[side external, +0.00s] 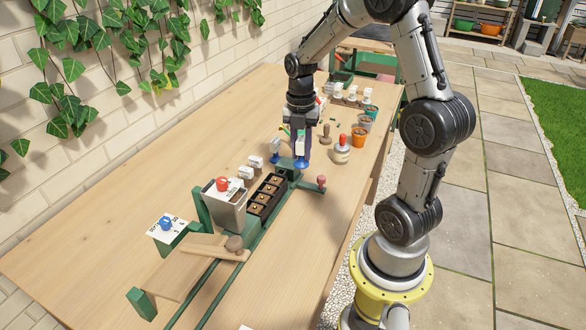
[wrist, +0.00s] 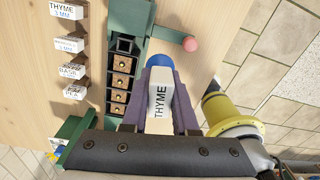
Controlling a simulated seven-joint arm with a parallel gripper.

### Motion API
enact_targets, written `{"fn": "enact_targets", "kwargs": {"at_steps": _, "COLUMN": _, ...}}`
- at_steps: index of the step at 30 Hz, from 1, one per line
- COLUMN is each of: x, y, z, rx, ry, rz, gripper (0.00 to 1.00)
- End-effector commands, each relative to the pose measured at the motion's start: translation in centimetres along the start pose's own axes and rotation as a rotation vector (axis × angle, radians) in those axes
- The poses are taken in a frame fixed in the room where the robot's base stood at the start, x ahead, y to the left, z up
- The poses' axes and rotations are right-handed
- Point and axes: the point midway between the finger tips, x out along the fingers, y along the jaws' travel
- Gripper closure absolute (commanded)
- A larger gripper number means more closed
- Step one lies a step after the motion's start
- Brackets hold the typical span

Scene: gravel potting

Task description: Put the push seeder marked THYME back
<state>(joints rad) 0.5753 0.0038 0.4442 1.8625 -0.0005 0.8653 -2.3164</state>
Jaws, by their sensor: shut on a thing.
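The push seeder (wrist: 160,95) marked THYME is white with a blue end. My gripper (wrist: 161,88) is shut on it, with a purple finger on each side. In the side external view my gripper (side external: 300,146) holds it, blue end (side external: 301,164) down, near the far end of the green rail. Whether that end touches anything is unclear. A white label block reading THYME 3 MM (wrist: 67,8) stands at the top of a row in the wrist view. Other blocks in the row read SAGE (wrist: 72,72) and PEA (wrist: 75,91).
A black tray (wrist: 109,80) of brown-filled cells lies beside the seeder, along the green rail. A grey hopper (side external: 224,208) with a red knob stands nearby. A red-knobbed stamp (side external: 342,150) and orange pot (side external: 358,137) stand right.

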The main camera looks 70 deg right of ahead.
Motion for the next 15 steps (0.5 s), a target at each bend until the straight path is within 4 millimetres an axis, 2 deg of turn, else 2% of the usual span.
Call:
{"fn": "enact_targets", "kwargs": {"at_steps": 1, "x": -0.5, "y": -1.4, "z": 0.7, "rx": 0.055, "ry": -0.004, "rz": 0.007, "gripper": 1.0}}
{"fn": "enact_targets", "kwargs": {"at_steps": 3, "x": -0.9, "y": -2.7, "z": 1.4, "rx": 0.107, "ry": -0.008, "rz": 0.013, "gripper": 1.0}}
{"fn": "enact_targets", "kwargs": {"at_steps": 7, "x": -1.5, "y": -4.1, "z": 2.3, "rx": 0.159, "ry": -0.019, "rz": 0.025, "gripper": 1.0}}
{"fn": "enact_targets", "kwargs": {"at_steps": 11, "x": -1.1, "y": -3.8, "z": 3.5, "rx": 0.174, "ry": -0.02, "rz": 0.026, "gripper": 1.0}}
{"fn": "enact_targets", "kwargs": {"at_steps": 15, "x": 0.1, "y": -2.0, "z": 5.7, "rx": 0.173, "ry": -0.019, "rz": 0.025, "gripper": 1.0}}
